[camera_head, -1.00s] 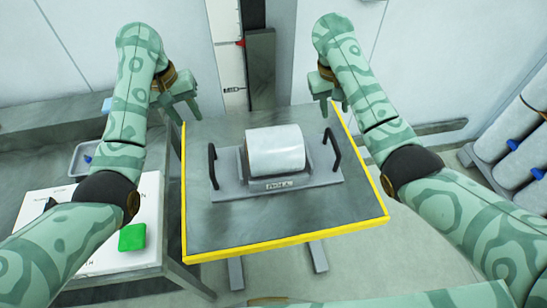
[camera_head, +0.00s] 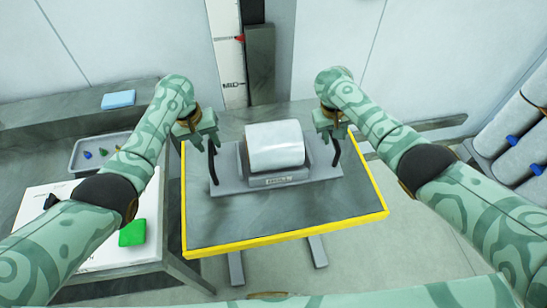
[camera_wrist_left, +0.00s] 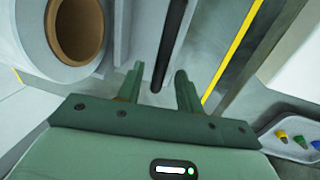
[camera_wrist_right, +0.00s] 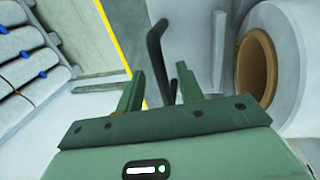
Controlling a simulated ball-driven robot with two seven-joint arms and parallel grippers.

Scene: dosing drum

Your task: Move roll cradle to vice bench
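The roll cradle (camera_head: 236,181) is a grey tray with a white roll (camera_head: 275,145) on it and an upright black handle at each end. It rests on a yellow-edged table (camera_head: 270,219). My left gripper (camera_head: 204,143) is open at the left handle (camera_head: 212,162); in the left wrist view the black bar (camera_wrist_left: 168,45) shows between its spread fingers. My right gripper (camera_head: 332,133) is open at the right handle (camera_head: 334,158); in the right wrist view the bent bar (camera_wrist_right: 155,45) passes between its fingers. Whether either handle is touched cannot be told. I cannot identify the vice bench.
A dark post (camera_head: 260,60) stands behind. Large grey rolls (camera_head: 498,130) are racked at right.

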